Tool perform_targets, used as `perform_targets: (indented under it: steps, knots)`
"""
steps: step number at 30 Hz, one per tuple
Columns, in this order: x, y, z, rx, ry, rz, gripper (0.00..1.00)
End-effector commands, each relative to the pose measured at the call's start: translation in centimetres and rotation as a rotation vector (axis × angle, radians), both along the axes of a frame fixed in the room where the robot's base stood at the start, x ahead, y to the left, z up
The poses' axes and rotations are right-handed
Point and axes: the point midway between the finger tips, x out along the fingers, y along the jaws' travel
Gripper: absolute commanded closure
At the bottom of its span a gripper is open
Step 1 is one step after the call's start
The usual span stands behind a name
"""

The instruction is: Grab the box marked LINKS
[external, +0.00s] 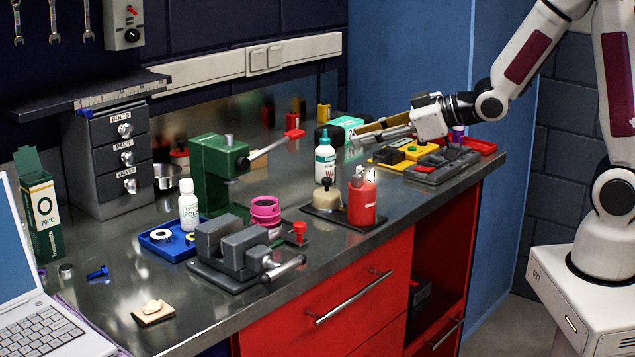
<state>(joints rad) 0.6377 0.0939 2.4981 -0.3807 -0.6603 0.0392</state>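My gripper (360,134) reaches in from the right above the back part of the bench, its fingers pointing left. A teal and white box (345,124) is right by the fingertips, partly behind them. I cannot read the word LINKS on it or on any other box. I cannot tell whether the fingers touch this box or how wide they are apart. A brown, bar-like shape shows along the upper finger; I cannot tell what it is.
A white bottle (325,158), a red canister (362,197) and a beige pot (327,196) stand in front of my gripper. A yellow case (410,149) and a dark tray (440,166) lie below my wrist. A green press (217,167) and vise (240,250) are left.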

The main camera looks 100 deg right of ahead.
Motion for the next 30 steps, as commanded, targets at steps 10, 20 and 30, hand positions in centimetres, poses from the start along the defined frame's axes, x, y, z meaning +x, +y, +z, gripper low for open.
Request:
perform_targets:
  steps: [10, 20, 30]
  knots:
    - [-1.9, 5.7, 2.0, 0.031, 0.142, 0.015, 0.77]
    - [-5.8, 11.7, 3.1, 0.087, 0.278, 0.044, 0.77]
    - [-11.8, 18.2, 3.7, 0.162, 0.425, 0.107, 0.77]
